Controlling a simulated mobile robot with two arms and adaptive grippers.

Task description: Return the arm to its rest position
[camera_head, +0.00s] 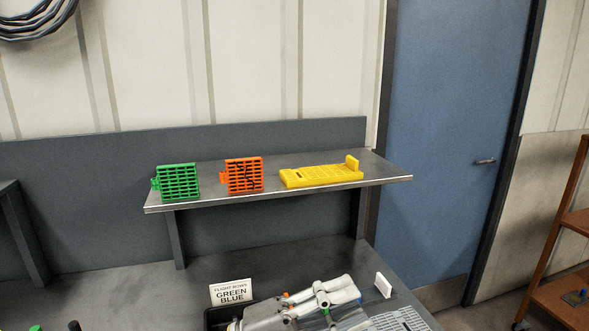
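My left gripper (348,289) is low in the head view, above the bench by the sign and a dark container. Its two pale fingers point right and lie close together in this view; whether a gap is between them cannot be told. No object shows between them. A light grey slotted piece (402,320) with an upright white end plate (383,285) lies just right of and below the fingers, partly cut off by the frame. My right gripper is not in view.
A grey shelf (225,204) holds a green grid piece (179,183), an orange one (245,176) and a flat yellow one (322,177). A sign (231,293) reading "FLIGHT ROWS GREEN BLUE" stands at a dark bin (216,318). Bare bench (130,290) lies left.

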